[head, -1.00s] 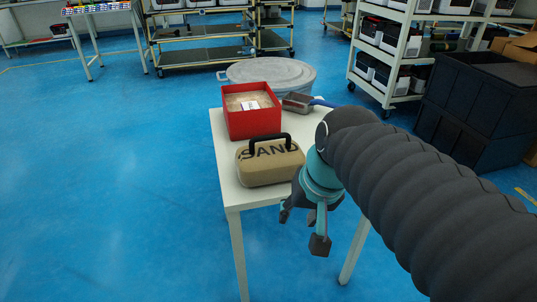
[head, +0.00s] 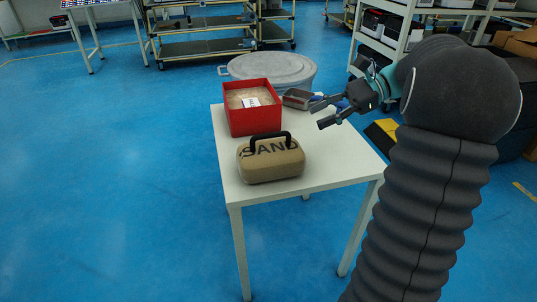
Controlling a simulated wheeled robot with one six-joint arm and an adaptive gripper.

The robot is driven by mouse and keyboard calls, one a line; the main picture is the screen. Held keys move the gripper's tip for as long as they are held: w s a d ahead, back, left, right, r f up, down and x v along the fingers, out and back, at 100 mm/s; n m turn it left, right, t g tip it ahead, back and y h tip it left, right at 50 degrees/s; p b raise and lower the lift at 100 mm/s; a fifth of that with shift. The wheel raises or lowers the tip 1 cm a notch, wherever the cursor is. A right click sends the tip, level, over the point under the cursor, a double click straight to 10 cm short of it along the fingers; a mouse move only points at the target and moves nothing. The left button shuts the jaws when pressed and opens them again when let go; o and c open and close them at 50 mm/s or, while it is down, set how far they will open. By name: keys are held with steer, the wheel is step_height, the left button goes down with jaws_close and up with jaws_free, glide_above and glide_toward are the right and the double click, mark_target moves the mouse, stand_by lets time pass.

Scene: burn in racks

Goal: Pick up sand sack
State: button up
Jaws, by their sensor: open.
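The sand sack (head: 271,166) is a tan block marked "SAND" with a black handle on top. It stands upright near the front left of a small white table (head: 338,163) in the head view. My gripper (head: 319,115) is open and empty. In the picture it is above and to the right of the sack, apart from it, with its fingers pointing left over the table's back right part.
A red box (head: 252,123) of sandy material stands behind the sack. A scoop (head: 299,98) lies beside it, partly hidden by my gripper. A grey round bin (head: 269,70) stands behind the table. The table's right part is clear. Shelves (head: 205,47) stand farther back.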

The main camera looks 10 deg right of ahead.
glide_toward(272, 135)
steer(key=x, duration=0.4)
steer(key=shift+w+a+f+b, duration=0.1)
steer(key=shift+a+f+b, duration=0.1)
steer(key=shift+a+b, duration=0.15)
steer(key=shift+x, duration=2.75)
steer(key=shift+w+d+f, duration=0.1)
steer(key=shift+w, duration=0.05)
jaws_close()
